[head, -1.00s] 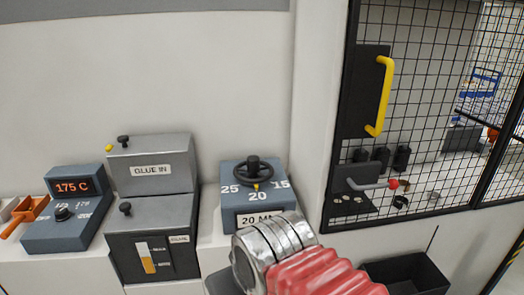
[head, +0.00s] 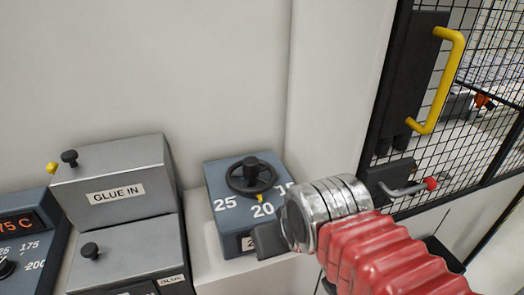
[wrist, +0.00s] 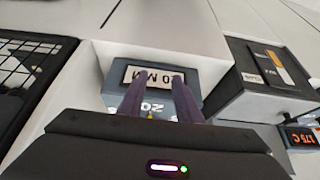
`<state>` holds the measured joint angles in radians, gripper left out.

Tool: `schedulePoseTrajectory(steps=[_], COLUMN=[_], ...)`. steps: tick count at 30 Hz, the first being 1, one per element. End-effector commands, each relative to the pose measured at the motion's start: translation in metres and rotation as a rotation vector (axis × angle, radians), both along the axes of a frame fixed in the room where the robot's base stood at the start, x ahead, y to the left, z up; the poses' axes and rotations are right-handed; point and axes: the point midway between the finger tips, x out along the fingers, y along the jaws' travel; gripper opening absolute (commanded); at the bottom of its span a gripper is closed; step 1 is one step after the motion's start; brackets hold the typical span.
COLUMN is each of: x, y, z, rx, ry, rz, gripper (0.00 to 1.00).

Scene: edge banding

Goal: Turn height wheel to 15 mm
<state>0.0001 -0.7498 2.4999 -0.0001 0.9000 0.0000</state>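The height wheel (head: 251,176) is a black handwheel with a central knob on top of a blue-grey box (head: 226,236). Numbers 25, 20 and 15 are printed around it, and its yellow pointer (head: 259,197) is at 20. The box's front label (wrist: 150,77) reads 20 MM, upside down in the wrist view. My gripper (wrist: 154,90) shows two dark fingers with a gap between them, empty, over the box. The fingers and my gripper's body hide the wheel in the wrist view. In the head view my gripper (head: 268,240) is in front of the box's right side.
A grey GLUE IN unit (head: 118,190) stands left of the box, with a temperature display (head: 20,225) farther left. A mesh guard with a yellow handle (head: 440,80) and a red-tipped lever (head: 410,188) is on the right. The wall behind is bare.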

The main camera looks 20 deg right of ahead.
Motion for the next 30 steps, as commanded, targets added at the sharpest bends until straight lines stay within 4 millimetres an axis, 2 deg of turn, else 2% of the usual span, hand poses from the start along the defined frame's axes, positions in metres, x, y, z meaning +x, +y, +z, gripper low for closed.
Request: schedulePoseTrajectory(steps=[13, 20, 22, 30], x=[0.0, 0.005, 0.011, 0.048], y=[0.0, 0.0, -0.003, -0.006], z=[0.0, 0.008, 0.016, 0.066], rx=[0.0, 0.005, 0.011, 0.047], ry=[0.0, 0.012, 0.024, 0.115], rz=[0.0, -0.01, -0.02, -0.101], gripper=[0.31, 0.47, 0.51, 0.51])
